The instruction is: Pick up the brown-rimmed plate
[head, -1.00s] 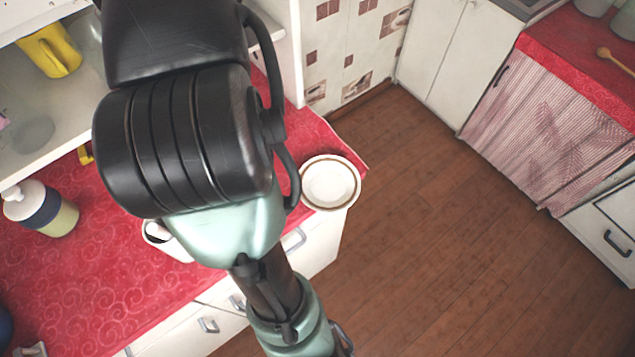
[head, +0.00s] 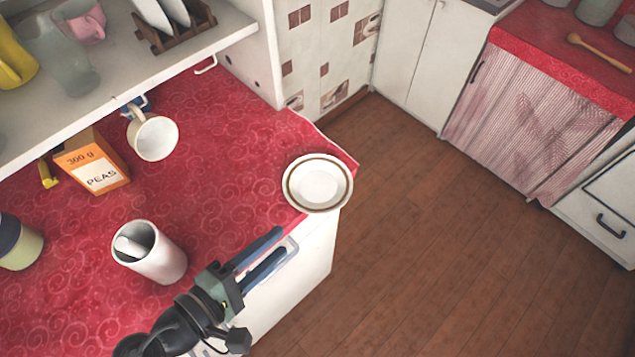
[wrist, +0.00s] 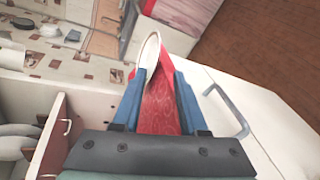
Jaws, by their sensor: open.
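The brown-rimmed plate (head: 318,183) is white with a brown ring and lies flat on the red counter, at its right front corner by the edge. In the wrist view part of the plate (wrist: 149,55) shows edge-on beyond the fingertips. My gripper (head: 280,243) is open and empty, in front of the counter's edge, below and left of the plate in the head view. It also shows in the wrist view (wrist: 153,75), with its two blue fingers apart. The fingers point toward the plate and do not appear to touch it.
A shelf (head: 130,70) overhangs the back left. Drawer handles jut from the front. Floor (head: 430,240) is open to the right.

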